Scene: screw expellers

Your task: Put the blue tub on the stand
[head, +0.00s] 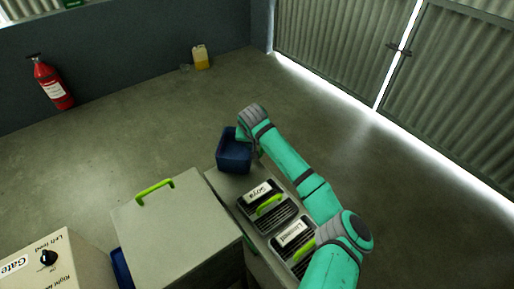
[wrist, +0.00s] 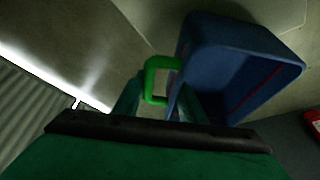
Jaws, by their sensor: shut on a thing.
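The blue tub (head: 234,156) is an open box at the far end of the grey machine in the head view. In the wrist view the tub (wrist: 225,62) is tilted in the picture, with a green handle (wrist: 152,80) on its side. My gripper (wrist: 158,100) is shut on this handle, one finger on each side. In the head view my wrist covers the fingers and the handle. I cannot tell whether the tub touches the surface under it. I cannot tell for sure which surface is the stand.
The grey machine (head: 222,183) carries two dark slotted units with green handles (head: 268,205) along its top. A grey box lid (head: 175,225) with a green handle is to its left. A control box (head: 60,262) is at lower left. A yellow jug (head: 200,58) and extinguisher (head: 52,84) stand by the wall.

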